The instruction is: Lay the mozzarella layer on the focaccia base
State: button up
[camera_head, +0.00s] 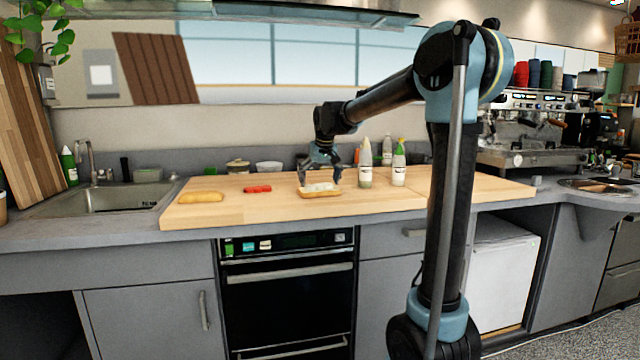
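I cannot tell whether the fingers press on the layer.
A red layer (257,189) and a golden bread piece (201,197) lie to the left on the wooden board (225,212). Two bottles, one white-capped (365,165) and one green-capped (398,165), stand close to the right of my gripper. The board's right part is clear.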

dwell(0.3)
jog(key=v, duration=1.2)
jog(key=s+d+f+m, duration=0.1)
jog(key=s+d+f, duration=0.5)
jog(key=s+d, duration=0.3)
jog(key=s+d+f+m, duration=0.1)
jog(key=s+d+f, duration=0.3)
jog(key=s+f, duration=0.5)
jog(key=s+d+f+g+h, duration=0.1)
jog(key=s+d+f, duration=0.4)
jog(key=s+f, duration=0.4)
jog(key=s+d+f+m+g, duration=0.1)
jog(key=s+d+f, duration=0.4)
jog(key=s+f, duration=0.4)
jog(key=shift+s+f+m, duration=0.25)
jog(key=shift+f+m, duration=0.05)
jog(key=shift+f, duration=0.35)
jog(key=shift+w, duration=0.1)
jog(key=shift+w+f, duration=0.2)
jog(key=shift+w, duration=0.2)
